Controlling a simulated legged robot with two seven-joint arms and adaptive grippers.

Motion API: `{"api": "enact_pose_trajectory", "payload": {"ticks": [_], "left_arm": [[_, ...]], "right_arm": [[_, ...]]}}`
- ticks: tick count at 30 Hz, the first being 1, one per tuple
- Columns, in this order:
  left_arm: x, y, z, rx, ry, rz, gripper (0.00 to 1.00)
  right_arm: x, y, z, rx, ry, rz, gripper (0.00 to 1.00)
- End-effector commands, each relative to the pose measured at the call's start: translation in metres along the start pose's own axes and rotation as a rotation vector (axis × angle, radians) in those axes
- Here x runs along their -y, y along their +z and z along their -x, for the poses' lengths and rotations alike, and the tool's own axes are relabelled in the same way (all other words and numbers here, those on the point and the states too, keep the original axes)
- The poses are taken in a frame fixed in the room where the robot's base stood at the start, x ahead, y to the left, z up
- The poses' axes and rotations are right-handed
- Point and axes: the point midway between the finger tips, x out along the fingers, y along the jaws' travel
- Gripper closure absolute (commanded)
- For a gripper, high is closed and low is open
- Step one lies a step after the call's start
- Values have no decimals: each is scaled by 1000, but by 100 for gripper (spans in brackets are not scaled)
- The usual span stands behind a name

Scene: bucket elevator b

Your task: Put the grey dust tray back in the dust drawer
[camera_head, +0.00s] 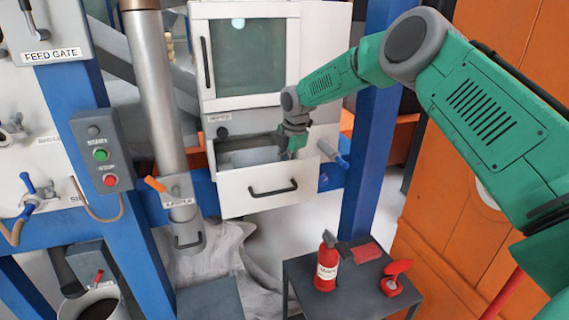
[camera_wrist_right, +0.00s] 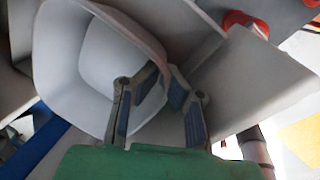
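The dust drawer (camera_head: 240,192) is pulled open below the glass-fronted cabinet door, its white front with a black handle facing me. My right gripper (camera_head: 292,150) reaches down into the right part of its opening. In the right wrist view the pale grey dust tray (camera_wrist_right: 105,50) appears as a tilted, hollow tub. My right gripper (camera_wrist_right: 164,84) has its fingertips close together at the tray's rim and looks shut on it. In the head view a grey surface shows inside the drawer, but I cannot tell how the tray sits there. My left gripper is not in view.
A dark table (camera_head: 345,290) at the front holds a red bottle (camera_head: 327,265) and other red items. A metal pipe (camera_head: 155,90) stands left of the drawer, a blue post (camera_head: 370,150) right of it. A start-stop box (camera_head: 101,155) is at left.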

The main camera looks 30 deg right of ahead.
Motion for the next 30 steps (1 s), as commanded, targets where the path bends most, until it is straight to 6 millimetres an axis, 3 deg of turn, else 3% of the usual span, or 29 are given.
{"api": "enact_pose_trajectory", "payload": {"ticks": [14,26,27,28,30], "left_arm": [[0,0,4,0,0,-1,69],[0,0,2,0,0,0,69],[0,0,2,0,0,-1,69],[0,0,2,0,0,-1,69],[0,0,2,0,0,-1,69]], "right_arm": [[-5,-7,-6,8,5,3,100],[-1,0,-17,2,7,0,100],[-1,0,-17,2,6,0,83],[-1,0,-17,2,6,0,74],[-1,0,-17,2,6,0,74]]}}
